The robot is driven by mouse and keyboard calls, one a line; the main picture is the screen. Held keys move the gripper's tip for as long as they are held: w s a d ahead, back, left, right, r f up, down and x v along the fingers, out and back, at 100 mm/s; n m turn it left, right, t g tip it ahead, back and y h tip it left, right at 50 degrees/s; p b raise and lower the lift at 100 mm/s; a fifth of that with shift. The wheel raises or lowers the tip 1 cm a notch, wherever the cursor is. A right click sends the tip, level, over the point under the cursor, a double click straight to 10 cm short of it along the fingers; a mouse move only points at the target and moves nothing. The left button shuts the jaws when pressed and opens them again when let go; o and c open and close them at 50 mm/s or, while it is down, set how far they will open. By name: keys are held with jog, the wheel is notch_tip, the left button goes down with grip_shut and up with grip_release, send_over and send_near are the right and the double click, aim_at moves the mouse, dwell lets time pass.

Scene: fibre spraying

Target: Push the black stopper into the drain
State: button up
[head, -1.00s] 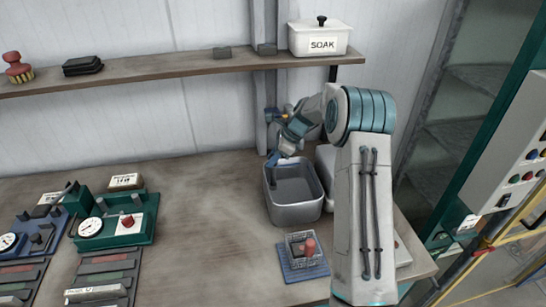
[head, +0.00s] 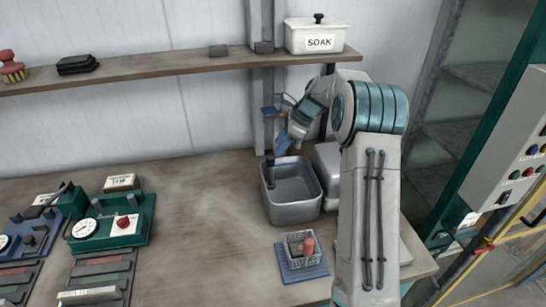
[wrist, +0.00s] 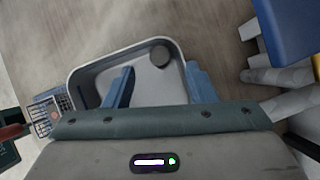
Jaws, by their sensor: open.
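The grey basin (head: 291,206) sits on the bench, and it also shows in the wrist view (wrist: 88,72). A dark upright piece (head: 270,172), apparently the black stopper, stands in its back left corner, its top near the rim. In the wrist view its round dark top (wrist: 159,52) shows in a corner of the basin. How deep it sits, and the drain under it, cannot be seen. My gripper (wrist: 158,84) is open and empty above the basin. Its blue fingers are apart from the stopper, which lies beyond the tips in the wrist view.
A blue fixture (head: 270,112) is on the post behind the basin. A wire basket (head: 299,246) with a reddish item stands on a blue mat in front. A shelf (head: 150,70) with a SOAK box (head: 316,37) is above.

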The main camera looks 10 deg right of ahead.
jog(key=w+v, duration=0.1)
jog(key=v, duration=0.5)
jog(key=shift+s+d+r+b, duration=0.25)
jog(key=shift+s+r+b, duration=0.15)
jog(key=shift+s, duration=0.15)
